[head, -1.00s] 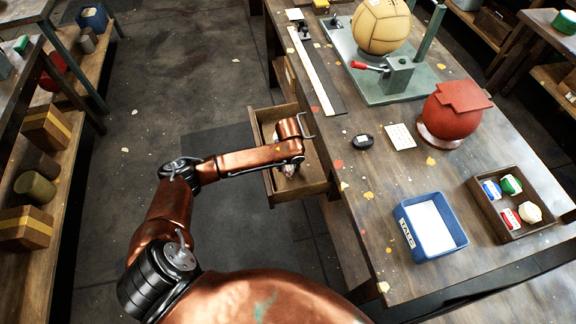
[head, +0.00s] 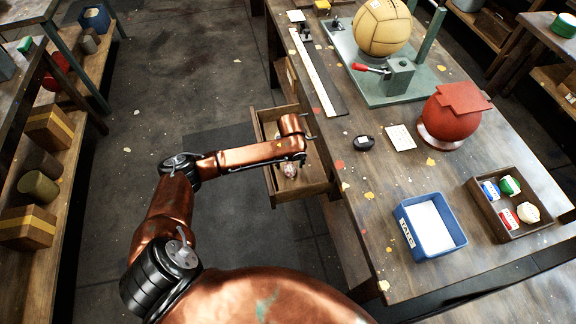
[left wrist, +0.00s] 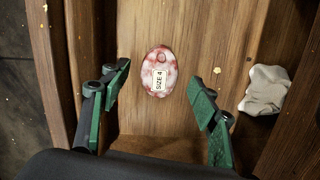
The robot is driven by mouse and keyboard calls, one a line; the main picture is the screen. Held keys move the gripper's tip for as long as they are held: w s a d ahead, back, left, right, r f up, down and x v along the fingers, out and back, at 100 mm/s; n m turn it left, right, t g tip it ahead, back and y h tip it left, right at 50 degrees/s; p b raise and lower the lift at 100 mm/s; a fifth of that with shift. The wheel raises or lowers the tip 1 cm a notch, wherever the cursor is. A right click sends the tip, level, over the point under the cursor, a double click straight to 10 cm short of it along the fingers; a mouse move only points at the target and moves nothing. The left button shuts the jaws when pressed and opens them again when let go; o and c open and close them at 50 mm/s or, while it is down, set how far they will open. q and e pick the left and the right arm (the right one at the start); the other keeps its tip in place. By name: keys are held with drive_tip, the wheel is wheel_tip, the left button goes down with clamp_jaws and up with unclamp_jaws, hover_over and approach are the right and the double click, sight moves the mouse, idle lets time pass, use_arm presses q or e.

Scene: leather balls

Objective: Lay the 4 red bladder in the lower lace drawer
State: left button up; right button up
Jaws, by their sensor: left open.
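The red bladder (left wrist: 161,71) is a flat oval, mottled red and white, with a "SIZE 4" label. It lies on the wooden floor of the open drawer (left wrist: 215,30). In the head view the drawer (head: 264,150) sticks out from the bench's left side, and the bladder (head: 289,171) shows partly below my wrist. My left gripper (left wrist: 163,86) is open above the drawer, its green-padded fingers apart on either side of the bladder in the wrist picture. In the head view my arm hides most of this gripper. My right gripper is not in view.
A crumpled pale piece (left wrist: 265,90) lies in the drawer to the right of the bladder. On the bench (head: 360,205) stand a blue tray (head: 430,228), a wooden tray (head: 483,203) with small containers, a red ball form (head: 449,115) and a green press (head: 395,78).

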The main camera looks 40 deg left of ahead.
sight(290, 170)
use_arm(q)
wheel_tip(290, 170, up, 9)
drive_tip(key=p, duration=0.2)
drive_tip(key=shift+s+d+p, duration=0.35)
drive_tip(key=shift+s+d, duration=0.05)
drive_tip(key=shift+s, duration=0.05)
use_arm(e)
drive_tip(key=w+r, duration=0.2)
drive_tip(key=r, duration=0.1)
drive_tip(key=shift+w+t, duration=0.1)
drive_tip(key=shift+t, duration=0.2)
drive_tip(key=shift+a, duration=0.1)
